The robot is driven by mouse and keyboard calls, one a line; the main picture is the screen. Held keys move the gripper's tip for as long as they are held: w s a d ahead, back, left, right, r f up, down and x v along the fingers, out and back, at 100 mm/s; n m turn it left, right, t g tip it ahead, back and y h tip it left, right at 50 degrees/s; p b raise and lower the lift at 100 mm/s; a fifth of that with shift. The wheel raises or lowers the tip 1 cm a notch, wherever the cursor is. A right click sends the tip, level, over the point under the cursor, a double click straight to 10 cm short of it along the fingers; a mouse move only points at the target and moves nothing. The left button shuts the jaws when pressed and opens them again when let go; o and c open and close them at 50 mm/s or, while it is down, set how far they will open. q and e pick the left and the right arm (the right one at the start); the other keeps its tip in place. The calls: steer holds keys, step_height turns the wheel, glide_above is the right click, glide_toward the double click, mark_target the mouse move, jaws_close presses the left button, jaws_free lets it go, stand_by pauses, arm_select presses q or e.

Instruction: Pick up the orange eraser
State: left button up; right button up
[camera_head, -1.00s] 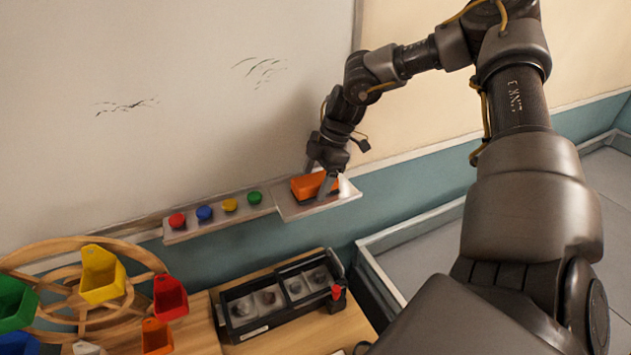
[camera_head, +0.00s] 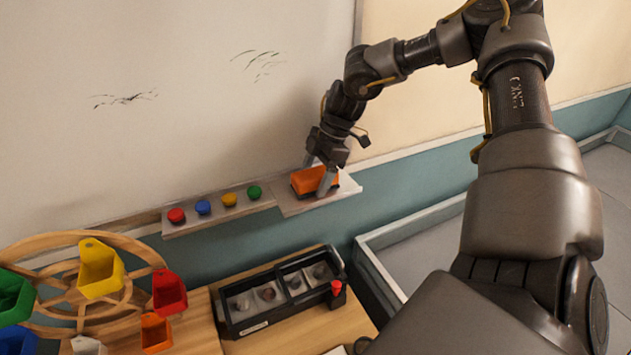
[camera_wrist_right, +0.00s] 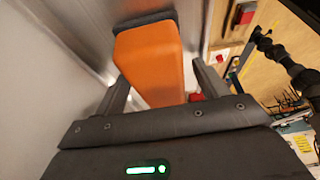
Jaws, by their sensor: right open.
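The orange eraser (camera_head: 305,181) with a dark base lies on the right end of the ledge under the whiteboard. My right gripper (camera_head: 318,178) is at the eraser, its fingers pointing down at it. In the right wrist view the eraser (camera_wrist_right: 150,62) lies between the two spread fingers of my right gripper (camera_wrist_right: 162,88), with a gap visible on the right side. The gripper is open; whether a finger touches the eraser I cannot tell. My left gripper is not in view.
The ledge (camera_head: 290,208) also carries red (camera_head: 176,215), blue (camera_head: 203,207), yellow (camera_head: 229,199) and green (camera_head: 254,192) round pieces left of the eraser. Below stand a black compartment box (camera_head: 258,325) and a wooden wheel (camera_head: 60,243) with coloured bins. The whiteboard (camera_head: 180,60) rises behind.

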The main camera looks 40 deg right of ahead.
mark_target(311, 173)
stand_by(0.4)
steer(key=c, duration=1)
steer(key=shift+o, duration=0.2)
steer(key=shift+r+p, duration=0.2)
steer(key=shift+p, duration=0.1)
step_height(311, 173, up, 3)
steer(key=shift+w+f+b, duration=0.1)
steer(key=shift+w+b, duration=0.05)
steer(key=shift+b, duration=0.25)
steer(key=s+a+r+b, duration=0.6)
steer(key=s+a+r, duration=0.2)
steer(key=s+r, duration=0.2)
steer(key=shift+s+a+r, duration=0.15)
steer(key=shift+s+a, duration=0.1)
steer(key=shift+s, duration=0.55)
